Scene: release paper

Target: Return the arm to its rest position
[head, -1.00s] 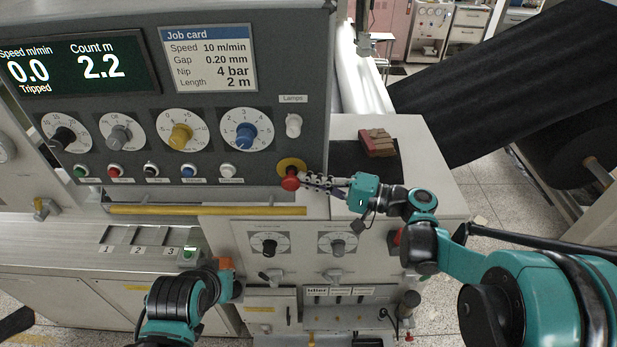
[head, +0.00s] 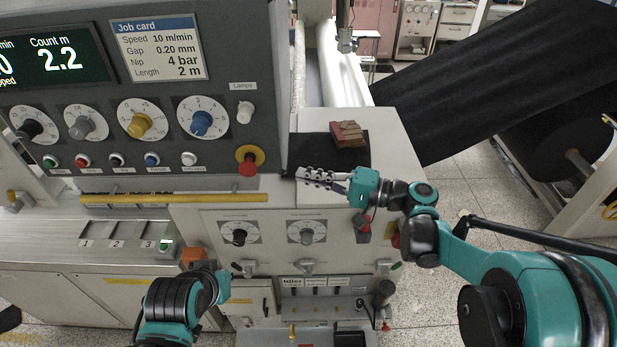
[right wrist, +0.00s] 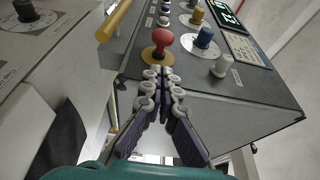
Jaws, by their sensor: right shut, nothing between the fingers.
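My right gripper (head: 312,178) is shut and empty. In the head view it is in front of the dark mat, to the right of the red emergency button (head: 247,167) on its yellow base, clearly apart from it. In the right wrist view the closed fingers (right wrist: 161,78) point toward the red button (right wrist: 162,38), with a gap I cannot measure. My left arm shows at the bottom of the head view, but its fingers cannot be made out.
The control panel (head: 215,145) with knobs and small buttons stands to the left of the right gripper. A yellow bar (head: 165,198) runs below it. A reddish block (head: 348,134) lies on the dark mat (head: 310,148). A large black roll web (head: 460,95) fills the upper right.

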